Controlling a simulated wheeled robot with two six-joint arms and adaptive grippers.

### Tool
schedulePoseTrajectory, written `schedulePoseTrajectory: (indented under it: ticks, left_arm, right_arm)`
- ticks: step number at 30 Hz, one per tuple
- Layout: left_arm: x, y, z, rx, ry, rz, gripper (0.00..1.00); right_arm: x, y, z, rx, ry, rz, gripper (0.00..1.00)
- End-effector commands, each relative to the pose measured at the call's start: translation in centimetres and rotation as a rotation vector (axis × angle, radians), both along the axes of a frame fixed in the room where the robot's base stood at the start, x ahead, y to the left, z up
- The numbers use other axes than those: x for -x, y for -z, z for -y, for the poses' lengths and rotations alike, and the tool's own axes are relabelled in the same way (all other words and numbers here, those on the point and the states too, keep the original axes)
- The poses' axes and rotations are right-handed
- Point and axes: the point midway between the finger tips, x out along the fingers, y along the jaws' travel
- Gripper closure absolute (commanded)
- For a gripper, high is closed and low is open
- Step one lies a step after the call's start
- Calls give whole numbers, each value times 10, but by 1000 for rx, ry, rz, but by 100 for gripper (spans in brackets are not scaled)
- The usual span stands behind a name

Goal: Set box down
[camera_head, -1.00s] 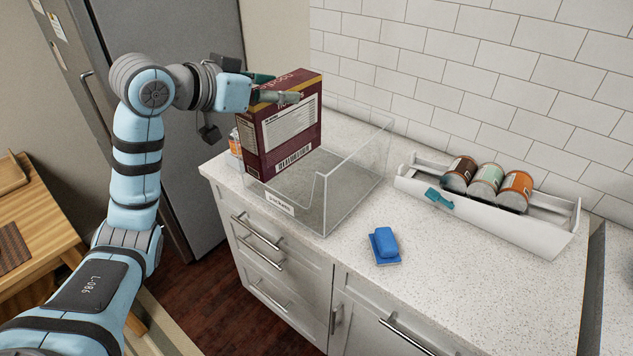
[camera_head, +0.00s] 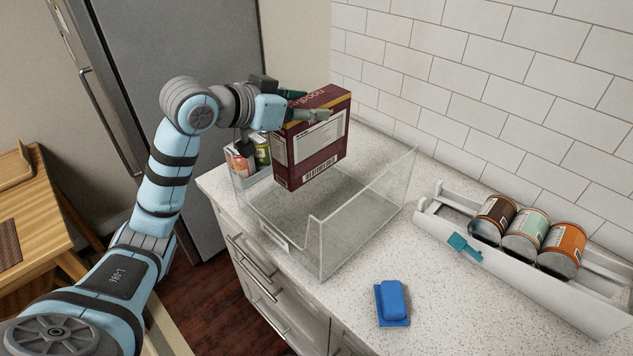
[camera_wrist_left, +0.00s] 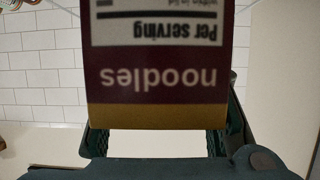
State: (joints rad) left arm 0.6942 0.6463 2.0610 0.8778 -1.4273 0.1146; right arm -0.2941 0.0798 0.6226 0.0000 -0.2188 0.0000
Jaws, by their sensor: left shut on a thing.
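A dark maroon noodles box (camera_head: 311,148) is held upright, slightly tilted, at the back left part of a clear bin (camera_head: 318,250) on the counter. My left gripper (camera_head: 306,106) is shut on the top of the box. The box (camera_wrist_left: 158,80) fills the middle of the left wrist view between the two fingers (camera_wrist_left: 158,140). Whether its bottom touches the bin floor or hangs above it, I cannot tell. The rest of the bin looks empty. My right gripper is not in view.
Small cans (camera_head: 241,160) stand at the bin's left end. A blue sponge (camera_head: 390,298) lies on blue cloth in front of the bin. A white can rack (camera_head: 530,290) with three cans (camera_head: 526,235) stands to the right. A tiled wall (camera_head: 480,75) rises behind.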

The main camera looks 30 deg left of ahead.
Motion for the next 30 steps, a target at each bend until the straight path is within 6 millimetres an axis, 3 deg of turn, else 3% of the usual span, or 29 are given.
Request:
schedulePoseTrajectory:
  ticks: [1,3,7,18,27,28,30]
  left_arm:
    - [0,27,2,2,4,-6,100]
    - [-1,55,3,2,6,-6,100]
    - [-1,92,4,3,6,-3,100]
    - [0,149,2,2,2,-1,100]
    - [0,150,1,1,3,1,100]
    - [0,150,1,0,2,-1,52]
    - [0,150,1,1,2,0,40]
  right_arm:
    - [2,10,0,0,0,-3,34]
    - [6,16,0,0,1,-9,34]
    - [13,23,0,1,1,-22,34]
    - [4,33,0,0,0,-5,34]
    - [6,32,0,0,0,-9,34]
    - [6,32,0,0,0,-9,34]
    - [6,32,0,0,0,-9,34]
